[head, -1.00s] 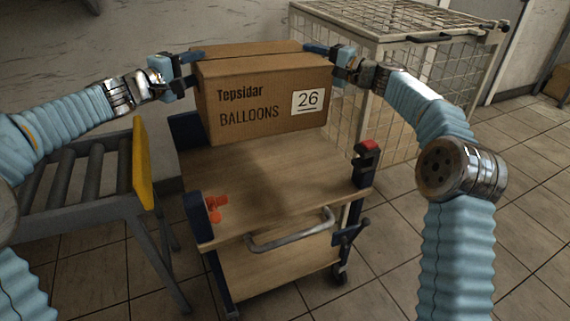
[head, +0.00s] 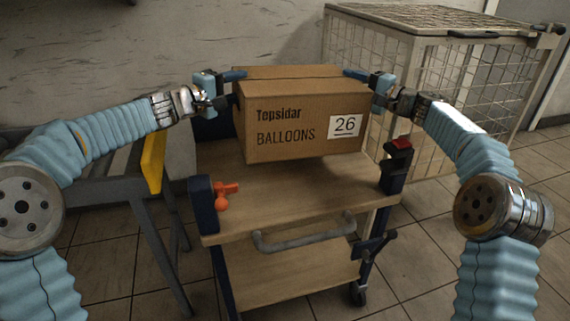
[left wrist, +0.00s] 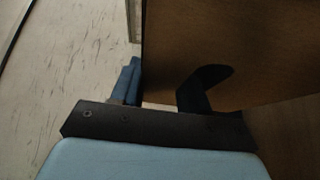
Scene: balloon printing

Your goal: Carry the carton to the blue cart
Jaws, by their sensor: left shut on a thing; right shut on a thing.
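The carton (head: 300,122) is a brown box marked "BALLOONS" and 26, held upright between my two grippers in the head view. My left gripper (head: 236,86) is shut on its left side near the top edge; my right gripper (head: 358,76) is shut on its right side near the top. The left wrist view shows my left gripper's dark blue fingers (left wrist: 158,85) with the carton's wall (left wrist: 240,50) between them. The cart (head: 290,190) has wooden shelves, dark blue corner posts and a grey handle. The carton is over the rear of its top shelf; whether it touches is unclear.
A white wire cage (head: 440,90) stands behind and to the right. A roller conveyor with a yellow end plate (head: 153,160) is at the left. The front of the top shelf is bare.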

